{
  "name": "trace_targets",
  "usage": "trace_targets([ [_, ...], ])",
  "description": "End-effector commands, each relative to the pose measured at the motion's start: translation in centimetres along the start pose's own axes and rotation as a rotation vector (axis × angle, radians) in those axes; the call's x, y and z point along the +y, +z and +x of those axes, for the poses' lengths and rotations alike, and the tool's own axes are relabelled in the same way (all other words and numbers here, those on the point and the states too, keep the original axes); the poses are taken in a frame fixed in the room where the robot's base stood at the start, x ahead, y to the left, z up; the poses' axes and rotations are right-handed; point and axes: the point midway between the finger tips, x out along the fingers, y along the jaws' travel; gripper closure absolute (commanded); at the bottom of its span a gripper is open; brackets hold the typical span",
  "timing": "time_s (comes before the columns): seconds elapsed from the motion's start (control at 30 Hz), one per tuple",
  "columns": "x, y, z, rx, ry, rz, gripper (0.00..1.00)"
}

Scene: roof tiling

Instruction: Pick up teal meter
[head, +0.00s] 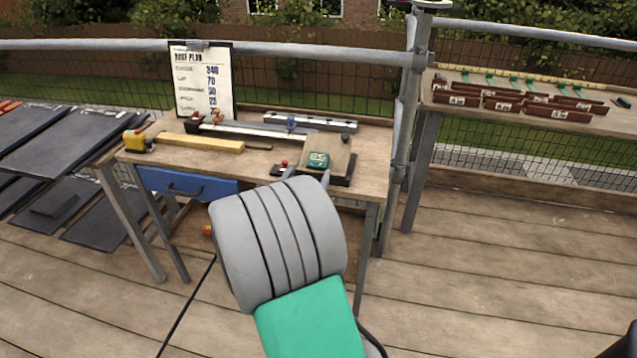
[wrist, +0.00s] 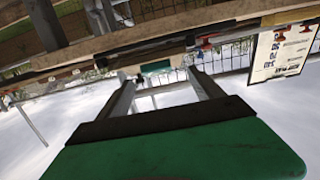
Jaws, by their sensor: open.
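The teal meter (head: 318,160) is a small dark-teal device with a pale display. It rests on the right part of the wooden workbench (head: 370,150), by a beige block (head: 338,150) on a dark slab. My gripper (head: 307,176) is open at the bench's front edge, just short of the meter, with its wrist partly hiding it. In the wrist view, which is upside down, the meter (wrist: 155,67) appears as a small teal patch beyond and between the two fingers of my gripper (wrist: 160,80). Nothing is between the fingers.
A yellow tape measure (head: 134,141), a yellow level (head: 200,143) and long metal tools (head: 270,130) lie on the bench. A roof plan clipboard (head: 203,80) stands behind. Dark slates (head: 70,140) are at left. A shelf with brown tiles (head: 500,103) is at right.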

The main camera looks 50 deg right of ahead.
Motion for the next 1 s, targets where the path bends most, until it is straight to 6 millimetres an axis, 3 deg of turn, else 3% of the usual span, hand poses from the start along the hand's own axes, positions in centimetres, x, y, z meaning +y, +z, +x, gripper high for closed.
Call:
trace_targets([
  [0.1, 1.0, 0.1, 1.2, 0.070, 0.004, -0.007, 0.24],
  [0.57, 0.6, -0.8, 8.1, 0.074, -0.001, -0.007, 0.24],
  [0.8, 0.5, -0.8, 8.4, 0.073, -0.004, -0.008, 0.24],
  [1.0, 0.5, -0.8, 8.4, 0.073, -0.004, -0.008, 0.40],
])
